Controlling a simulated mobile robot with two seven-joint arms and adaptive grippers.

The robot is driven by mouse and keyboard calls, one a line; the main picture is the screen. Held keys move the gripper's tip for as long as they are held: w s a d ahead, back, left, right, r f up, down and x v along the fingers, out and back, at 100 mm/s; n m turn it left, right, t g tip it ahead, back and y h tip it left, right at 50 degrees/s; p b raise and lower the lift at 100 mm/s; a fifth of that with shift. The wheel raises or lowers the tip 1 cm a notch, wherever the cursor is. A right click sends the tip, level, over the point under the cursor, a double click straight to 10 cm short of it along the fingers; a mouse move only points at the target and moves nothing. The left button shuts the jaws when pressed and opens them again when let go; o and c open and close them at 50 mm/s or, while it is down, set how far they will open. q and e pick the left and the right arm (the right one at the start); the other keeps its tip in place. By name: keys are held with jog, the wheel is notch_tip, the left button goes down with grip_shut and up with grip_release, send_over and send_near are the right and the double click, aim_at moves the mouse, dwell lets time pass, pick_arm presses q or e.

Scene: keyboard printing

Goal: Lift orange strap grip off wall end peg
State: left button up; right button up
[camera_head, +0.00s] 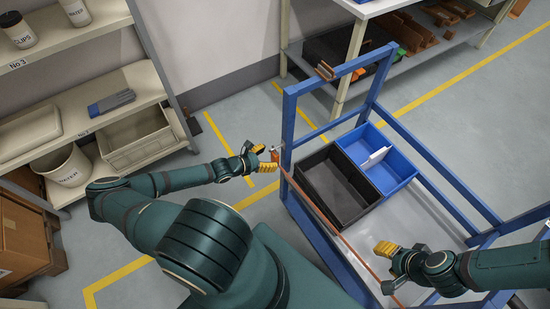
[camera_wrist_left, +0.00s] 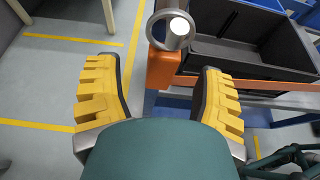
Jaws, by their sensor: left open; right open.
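The orange strap grip (camera_head: 274,155) is at the near left post of the blue cart frame. In the left wrist view the orange grip (camera_wrist_left: 162,70) hangs below a grey ring and peg (camera_wrist_left: 178,28). My left gripper (camera_head: 263,158) is open, its yellow fingers pointing at the grip. In the wrist view the grip lies between the finger lines, nearer the right finger, with no clear contact. A thin orange-brown strap (camera_head: 325,212) runs from the post along the cart's near side toward my right gripper (camera_head: 386,267), which is open; whether the strap touches it is unclear.
The blue-framed cart (camera_head: 289,125) holds a black bin (camera_head: 318,165) and a blue bin (camera_head: 400,160) with a white card. A workbench (camera_head: 450,55) stands behind. Floor between shelf and cart is clear.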

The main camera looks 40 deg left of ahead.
aim_at(273, 157)
pick_arm(q)
jog(key=x, duration=0.3)
jog(key=shift+w+d+f+b, duration=0.1)
jog(key=shift+w+d+b, duration=0.1)
jog(key=shift+b, duration=0.15)
jog(key=shift+s, duration=0.1)
grip_shut()
